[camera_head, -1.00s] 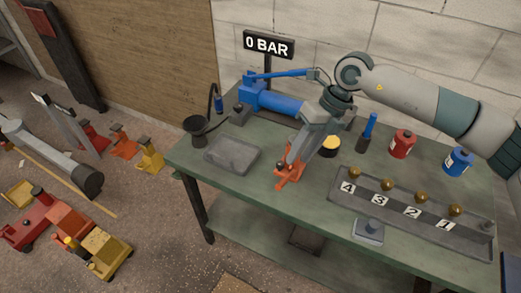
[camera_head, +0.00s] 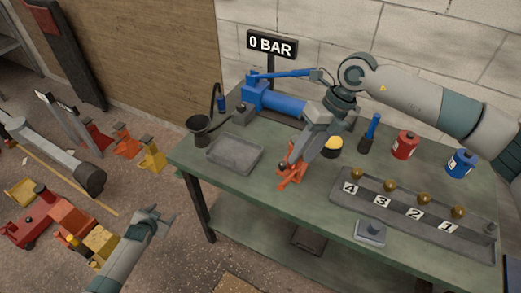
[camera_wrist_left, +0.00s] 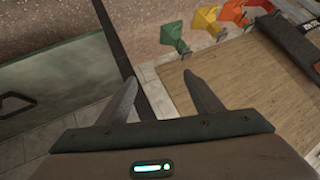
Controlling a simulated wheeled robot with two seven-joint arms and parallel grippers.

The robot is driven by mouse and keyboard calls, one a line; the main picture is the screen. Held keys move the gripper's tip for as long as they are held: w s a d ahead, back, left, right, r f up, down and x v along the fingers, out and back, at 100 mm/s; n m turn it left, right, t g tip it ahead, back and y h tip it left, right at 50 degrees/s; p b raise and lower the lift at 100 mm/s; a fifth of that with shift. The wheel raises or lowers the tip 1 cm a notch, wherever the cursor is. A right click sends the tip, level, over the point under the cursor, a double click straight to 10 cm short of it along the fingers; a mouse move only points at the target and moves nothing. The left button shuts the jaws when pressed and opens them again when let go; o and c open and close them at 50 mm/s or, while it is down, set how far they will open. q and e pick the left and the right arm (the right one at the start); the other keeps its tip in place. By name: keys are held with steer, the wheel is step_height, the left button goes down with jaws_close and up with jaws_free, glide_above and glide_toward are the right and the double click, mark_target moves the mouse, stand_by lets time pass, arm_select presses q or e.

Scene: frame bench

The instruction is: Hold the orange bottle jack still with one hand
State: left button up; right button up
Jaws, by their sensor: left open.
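The orange bottle jack (camera_head: 290,179) stands on the green bench near its front edge, partly hidden by my right gripper. My right gripper (camera_head: 293,160) reaches down from the right, with its fingers at the upper part of the jack. The view does not show clearly whether they are closed on it. My left gripper (camera_head: 160,219) is open and empty, in front of the bench at the lower left, well apart from the jack. In the left wrist view the open fingers (camera_wrist_left: 160,78) have nothing between them, and the jack is not seen there.
On the bench (camera_head: 260,192) are a blue cylinder tool (camera_head: 272,101), a grey tray (camera_head: 234,153), a black funnel (camera_head: 199,124), a numbered rack (camera_head: 400,218), and red (camera_head: 405,144) and blue (camera_head: 461,163) cans. Stands and a red-and-yellow toy-like vehicle (camera_head: 65,220) are on the floor at left.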

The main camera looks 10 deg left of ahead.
arm_select(q)
steer(key=w+a+r+m+t, duration=0.15)
steer(key=w+r, duration=0.35)
steer(key=r, duration=0.5)
steer(key=w+a+r+t, duration=0.2)
steer(key=w+r, duration=0.4)
steer(key=r, duration=0.5)
steer(key=w+a+r+t, duration=0.2)
steer(key=w+r, duration=0.3)
steer(key=r, duration=0.5)
steer(key=w+d+r+m+h, duration=0.25)
steer(key=d+r+h, duration=0.35)
steer(key=d, duration=0.7)
steer(key=s+d+m+g+h, duration=0.2)
steer(key=s+d+g+h, duration=0.1)
steer(key=d, duration=1.2)
steer(key=s+d+f+m+g+h, duration=0.1)
steer(key=s+d+g+h, duration=0.3)
steer(key=d, duration=1.1)
steer(key=s+m, duration=0.1)
steer(key=s, duration=0.2)
steer(key=shift+s+d+f+g, duration=0.2)
steer(key=shift+s+g, duration=0.15)
steer(key=shift+s, duration=0.05)
glide_above(301, 166)
steer(key=w+d, duration=0.1)
steer(key=w, duration=0.2)
step_height(301, 166, down, 7)
steer(key=shift+r, duration=0.15)
steer(key=shift+c, duration=0.3)
